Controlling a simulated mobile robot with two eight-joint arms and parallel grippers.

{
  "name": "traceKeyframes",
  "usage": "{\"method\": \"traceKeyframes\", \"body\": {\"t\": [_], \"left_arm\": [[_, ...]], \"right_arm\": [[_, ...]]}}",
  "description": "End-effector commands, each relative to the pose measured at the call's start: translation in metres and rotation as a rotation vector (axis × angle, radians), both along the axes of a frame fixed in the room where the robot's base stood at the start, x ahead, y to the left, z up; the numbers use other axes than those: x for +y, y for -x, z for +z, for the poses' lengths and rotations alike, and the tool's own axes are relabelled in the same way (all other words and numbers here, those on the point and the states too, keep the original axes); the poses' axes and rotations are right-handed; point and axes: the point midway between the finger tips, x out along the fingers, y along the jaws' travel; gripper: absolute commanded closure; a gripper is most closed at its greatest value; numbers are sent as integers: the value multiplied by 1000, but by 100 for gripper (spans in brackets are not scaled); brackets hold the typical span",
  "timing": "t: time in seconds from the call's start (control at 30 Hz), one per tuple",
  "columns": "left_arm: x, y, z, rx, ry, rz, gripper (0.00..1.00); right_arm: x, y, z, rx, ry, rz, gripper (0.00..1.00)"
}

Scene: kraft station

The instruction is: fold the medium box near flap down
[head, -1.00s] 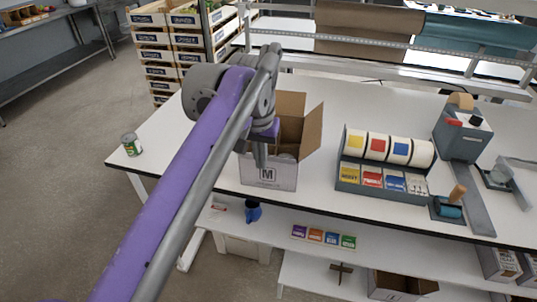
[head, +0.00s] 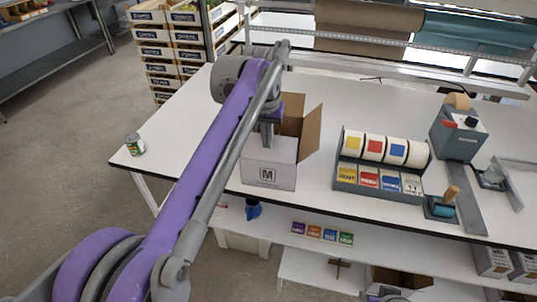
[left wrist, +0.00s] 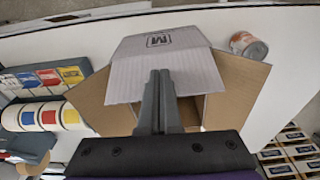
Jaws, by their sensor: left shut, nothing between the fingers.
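The medium box (head: 268,178), marked M, stands on the white table with its brown side and far flaps raised. In the left wrist view the M face of the box (left wrist: 160,40) is at the top. The near flap (left wrist: 165,78) shows its white outside and leans inward over the near part of the opening. The flap's exact angle is hard to tell. My left gripper (head: 268,143) is shut and empty, pointing down at the near flap. Its fingers (left wrist: 160,75) overlap the flap in the left wrist view; I cannot tell whether they touch it.
A label and tape rack (head: 375,183) stands right of the box, with a grey dispenser (head: 459,135) beyond it. A can (head: 134,144) stands at the table's left corner. Small coloured packs (head: 322,234) lie on the shelf below.

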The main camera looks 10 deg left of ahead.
Motion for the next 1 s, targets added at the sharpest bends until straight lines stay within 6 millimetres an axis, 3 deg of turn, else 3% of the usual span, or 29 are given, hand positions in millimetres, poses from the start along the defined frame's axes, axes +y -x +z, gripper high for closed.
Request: {"method": "traceKeyframes", "body": {"t": [0.27, 0.7, 1.0], "left_arm": [[0, -1, -1, 1, 0, 0, 100], [1, -33, -11, -1, 0, 0, 100], [1, -37, -14, 1, 0, 0, 100]], "right_arm": [[0, 0, 0, 0, 0, 0, 61], [0, -6, 13, -11, 0, 0, 61], [0, -6, 14, -12, 0, 0, 61]]}}
